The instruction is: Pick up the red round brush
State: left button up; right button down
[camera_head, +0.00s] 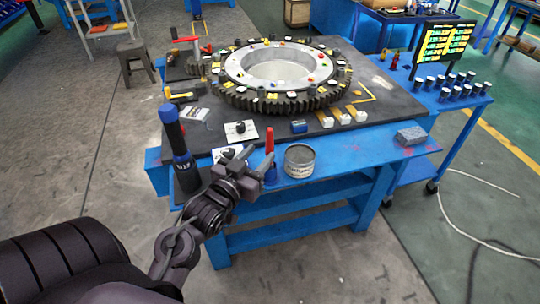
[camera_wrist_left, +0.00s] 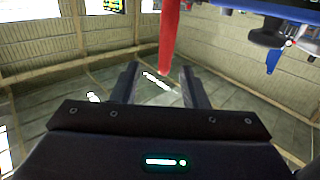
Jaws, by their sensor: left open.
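A slim, upright red handle (camera_head: 269,140), which looks like the red round brush, stands at the near edge of the blue table, with a blue part at its foot. In the left wrist view the red brush (camera_wrist_left: 169,40) hangs down from the top, its tapered end between the fingertip lines. My left gripper (camera_head: 254,162) is open and empty, right beside the brush in the head view. The left gripper's two fingers (camera_wrist_left: 159,70) are spread apart in the wrist view. I cannot tell whether they touch the brush. My right gripper is out of view.
A grey tin (camera_head: 299,161) stands right of the brush. A dark bottle-like tool (camera_head: 178,150) stands to the left. A large gear ring (camera_head: 280,98) fills the table's middle. A grey block (camera_head: 410,136) lies at the right edge. Floor in front is clear.

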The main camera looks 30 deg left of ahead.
aim_at(268, 137)
pick_arm(q)
jog(key=shift+w+a+r, duration=0.2)
jog(key=shift+w+r, duration=0.3)
jog(key=shift+r, duration=0.05)
jog(key=w+p, duration=0.1)
jog(key=w, duration=0.1)
jog(key=w+p, duration=0.1)
jog(key=w, duration=0.1)
jog(key=w+a, duration=0.1)
jog(key=w, duration=0.1)
jog(key=shift+p, duration=0.4)
jog(key=shift+w+f, duration=0.1)
jog(key=shift+w, duration=0.2)
grip_shut()
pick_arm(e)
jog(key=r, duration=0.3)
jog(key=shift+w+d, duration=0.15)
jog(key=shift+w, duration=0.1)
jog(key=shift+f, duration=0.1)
